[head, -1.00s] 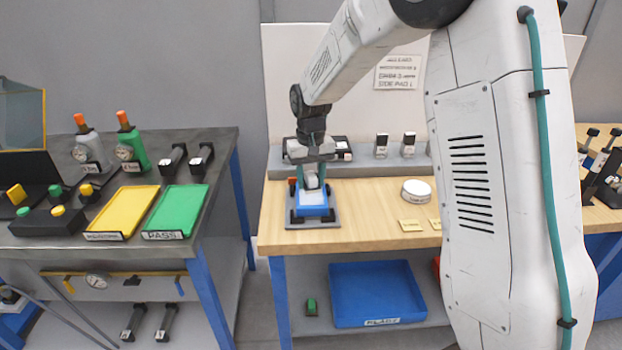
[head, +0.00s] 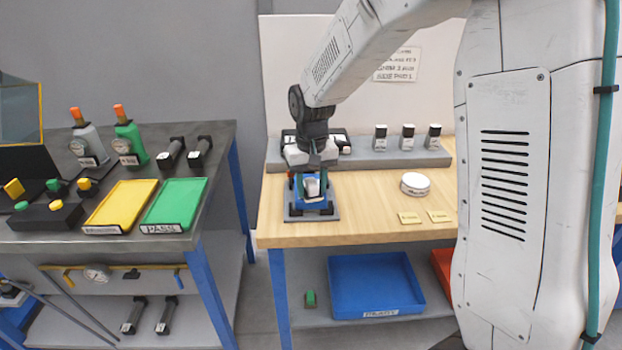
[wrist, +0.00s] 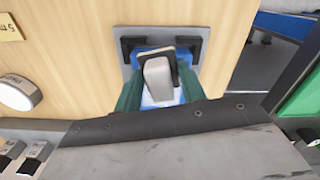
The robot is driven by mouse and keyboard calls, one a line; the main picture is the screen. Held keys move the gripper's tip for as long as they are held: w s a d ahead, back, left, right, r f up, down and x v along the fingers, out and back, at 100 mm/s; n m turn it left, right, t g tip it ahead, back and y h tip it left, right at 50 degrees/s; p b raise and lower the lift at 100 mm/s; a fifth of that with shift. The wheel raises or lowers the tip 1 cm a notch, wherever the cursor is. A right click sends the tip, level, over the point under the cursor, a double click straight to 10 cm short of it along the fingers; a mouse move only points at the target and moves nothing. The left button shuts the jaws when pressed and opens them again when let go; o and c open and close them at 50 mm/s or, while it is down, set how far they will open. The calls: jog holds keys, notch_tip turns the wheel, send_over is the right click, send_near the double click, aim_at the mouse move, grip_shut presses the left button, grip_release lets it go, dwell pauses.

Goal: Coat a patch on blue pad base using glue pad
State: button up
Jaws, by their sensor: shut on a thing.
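The glue pad (wrist: 158,78) is a pale grey block with a black plate and a cream edge at its far end in the wrist view. My gripper (wrist: 160,88) is shut on it, with a teal finger on each side. In the head view, my gripper (head: 313,178) points down at the blue pad base (head: 324,206). The blue pad base sits on a grey plate with black corner blocks. The glue pad is right over or against the blue pad base; the contact is hidden. No coated patch can be made out.
The grey plate (head: 296,216) lies at the wooden table's left end. A round white tin (head: 415,184) and yellow labels (head: 410,218) lie to the right. A blue tray (head: 375,285) is on the lower shelf.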

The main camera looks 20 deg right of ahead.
jog(key=shift+s+a, duration=0.15)
jog(key=shift+s, duration=0.3)
jog(key=shift+a+f, duration=0.1)
jog(key=shift+a, duration=0.05)
jog(key=shift+w, duration=0.1)
jog(key=shift+w+d, duration=0.4)
jog(key=shift+w, duration=0.75)
jog(key=shift+w+d, duration=0.35)
jog(key=shift+w, duration=0.8)
jog(key=shift+w+d, duration=0.4)
jog(key=shift+w, duration=0.75)
jog(key=shift+w+r, duration=0.3)
jog(key=shift+r, duration=0.05)
jog(key=shift+s+a+f, duration=0.1)
jog(key=shift+s+a, duration=0.3)
jog(key=shift+s, duration=0.9)
jog(key=shift+s+a+r, duration=0.1)
jog(key=shift+s+a, duration=0.25)
jog(key=shift+s, duration=0.9)
jog(key=shift+s+a+f, duration=0.1)
jog(key=shift+s+a, duration=0.3)
jog(key=shift+s, duration=0.9)
jog(key=shift+r, duration=3)
